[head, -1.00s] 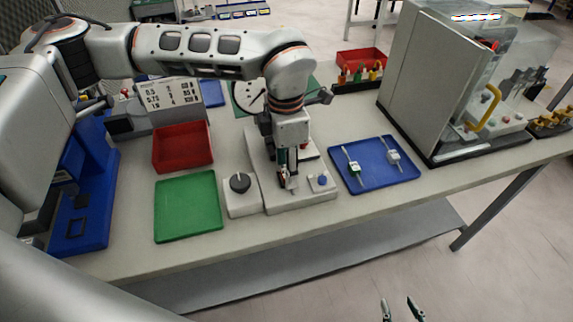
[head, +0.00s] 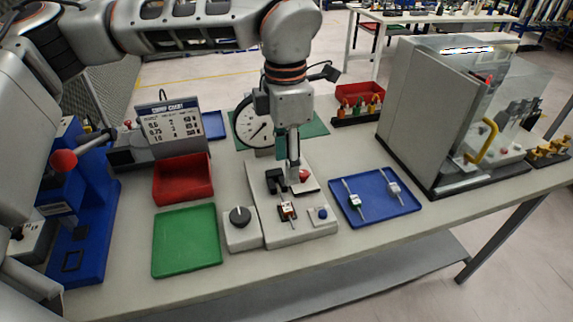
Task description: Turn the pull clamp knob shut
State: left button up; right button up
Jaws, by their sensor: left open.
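The pull tester (head: 262,192) has a pale base on the bench with a dial gauge (head: 253,124) at its back. A small clamp (head: 287,211) with a red and white part sits mid-base, with a dark bracket (head: 274,179) behind it. A red round part (head: 304,176) lies just behind and right of the clamp. A black round knob (head: 239,216) sits on the pale block at the base's left. I cannot tell which is the clamp knob. My left gripper (head: 288,158) points down, open, above the red part and bracket; contact is unclear. My right gripper is out of view.
A green mat (head: 187,241) and red bin (head: 184,181) lie left. A blue tray (head: 374,196) with two small tools lies right, beyond a blue button (head: 322,212). A tall enclosure (head: 430,105) stands at right. The front bench edge is clear.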

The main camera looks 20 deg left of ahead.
aim_at(303, 174)
jog(key=k, duration=1)
